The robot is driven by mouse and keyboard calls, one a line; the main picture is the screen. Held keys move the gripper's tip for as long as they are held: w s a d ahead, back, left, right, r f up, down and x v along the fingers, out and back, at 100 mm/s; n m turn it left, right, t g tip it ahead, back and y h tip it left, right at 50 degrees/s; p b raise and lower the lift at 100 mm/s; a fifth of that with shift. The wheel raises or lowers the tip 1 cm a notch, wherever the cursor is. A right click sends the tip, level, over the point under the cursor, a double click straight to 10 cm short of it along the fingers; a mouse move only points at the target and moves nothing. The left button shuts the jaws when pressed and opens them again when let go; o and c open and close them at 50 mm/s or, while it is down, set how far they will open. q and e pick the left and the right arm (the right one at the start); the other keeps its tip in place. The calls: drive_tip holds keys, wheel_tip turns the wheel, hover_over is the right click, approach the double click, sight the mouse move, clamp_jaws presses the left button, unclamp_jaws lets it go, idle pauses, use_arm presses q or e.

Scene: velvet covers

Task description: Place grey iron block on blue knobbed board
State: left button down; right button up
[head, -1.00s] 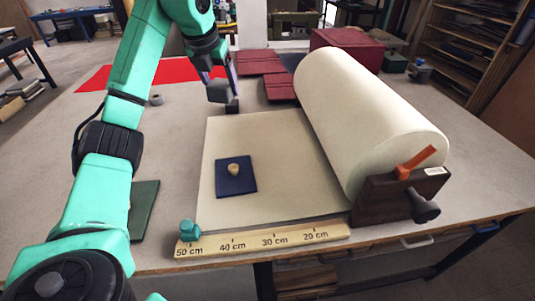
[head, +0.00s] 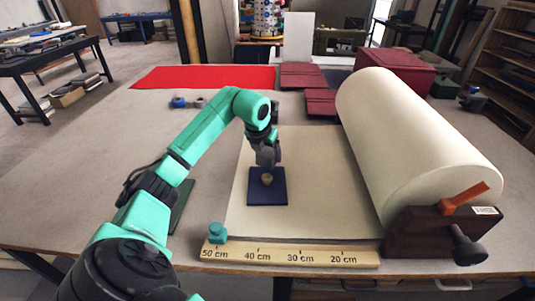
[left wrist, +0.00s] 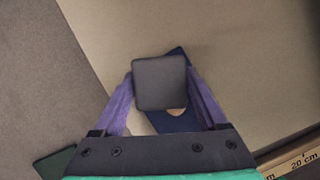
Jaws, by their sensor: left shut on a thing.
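The blue knobbed board (head: 256,197) lies flat on the pale paper sheet, with a round tan knob (head: 267,179) in its middle. My left gripper (head: 266,150) is above the board's far part. It is shut on the grey iron block (left wrist: 160,83), a dark square-faced block that shows clearly between the purple fingers in the left wrist view. There the block hides part of the blue board (left wrist: 178,122) beneath it, and a bit of the knob shows. I cannot tell the exact gap between block and board. My right gripper is not in view.
A large paper roll (head: 410,140) on a dark holder stands to the right. A wooden ruler (head: 290,256) runs along the front, with a teal knob (head: 217,231) at its left end. Maroon boxes and a red cloth (head: 205,77) lie farther back. Open paper surrounds the board.

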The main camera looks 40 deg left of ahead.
use_arm(q)
drive_tip(key=shift+w+f, duration=0.1)
drive_tip(key=shift+f, duration=0.2)
drive_tip(key=shift+f+b, duration=0.5)
drive_tip(key=shift+f, duration=0.1)
unclamp_jaws()
drive_tip(key=shift+r, duration=0.1)
drive_tip(key=shift+r+p, duration=0.45)
drive_tip(key=b+v, duration=0.1)
drive_tip(key=v, duration=1.1)
drive_tip(key=shift+s+b, duration=0.2)
drive_tip(key=shift+b, duration=0.1)
